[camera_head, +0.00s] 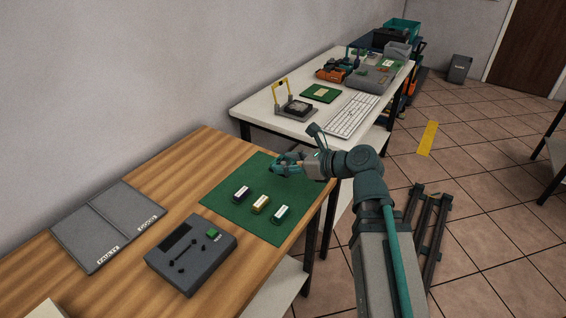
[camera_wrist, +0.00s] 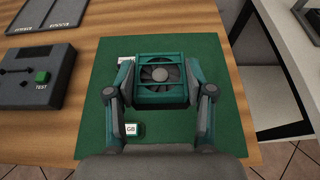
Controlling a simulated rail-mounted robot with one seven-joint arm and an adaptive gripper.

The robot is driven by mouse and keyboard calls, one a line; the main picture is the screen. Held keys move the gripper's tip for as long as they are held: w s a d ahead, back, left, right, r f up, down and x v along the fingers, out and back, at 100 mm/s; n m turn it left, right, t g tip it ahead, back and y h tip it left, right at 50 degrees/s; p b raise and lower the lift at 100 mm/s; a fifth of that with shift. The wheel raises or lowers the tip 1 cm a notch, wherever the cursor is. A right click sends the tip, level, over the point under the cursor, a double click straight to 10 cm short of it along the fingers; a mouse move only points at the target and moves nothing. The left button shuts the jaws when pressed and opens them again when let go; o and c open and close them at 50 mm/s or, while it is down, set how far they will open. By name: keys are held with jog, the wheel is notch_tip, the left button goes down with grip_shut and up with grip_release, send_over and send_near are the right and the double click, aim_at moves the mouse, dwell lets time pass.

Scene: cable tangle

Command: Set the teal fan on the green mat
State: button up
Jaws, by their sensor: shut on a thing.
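The teal fan (camera_wrist: 161,75) has a square frame with a dark rotor and shows face-on in the wrist view. My gripper (camera_wrist: 160,88) is shut on it, with one finger on each side of the frame. In the head view my gripper (camera_head: 289,163) is over the far right part of the green mat (camera_head: 255,167), and the fan is mostly hidden by the fingers there. The mat also fills the middle of the wrist view (camera_wrist: 190,128). I cannot tell whether the fan touches the mat or is just above it.
Three small labelled blocks stand on the mat: a dark one (camera_head: 242,194), a yellowish one (camera_head: 260,204) and a teal one (camera_head: 280,214). A grey tester (camera_head: 190,255) and a two-part grey tray (camera_head: 85,245) lie left on the wooden table. A white table (camera_head: 265,112) stands behind.

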jog(key=shift+w+a+p, duration=0.15)
jog(key=shift+w+p, duration=0.6)
jog(key=shift+p, duration=2.6)
jog(key=w+f, duration=0.4)
jog(key=f, duration=0.1)
jog(key=w+a+f, duration=0.1)
jog(key=w+f, duration=0.1)
jog(key=w, duration=0.1)
jog(key=shift+f, duration=0.2)
jog(key=shift+w+a+f, duration=0.1)
jog(key=shift+w+f, duration=0.05)
jog(key=shift+f, duration=1.6)
jog(key=o, duration=1.1)
jog(key=shift+f, duration=0.1)
jog(key=shift+o, duration=0.2)
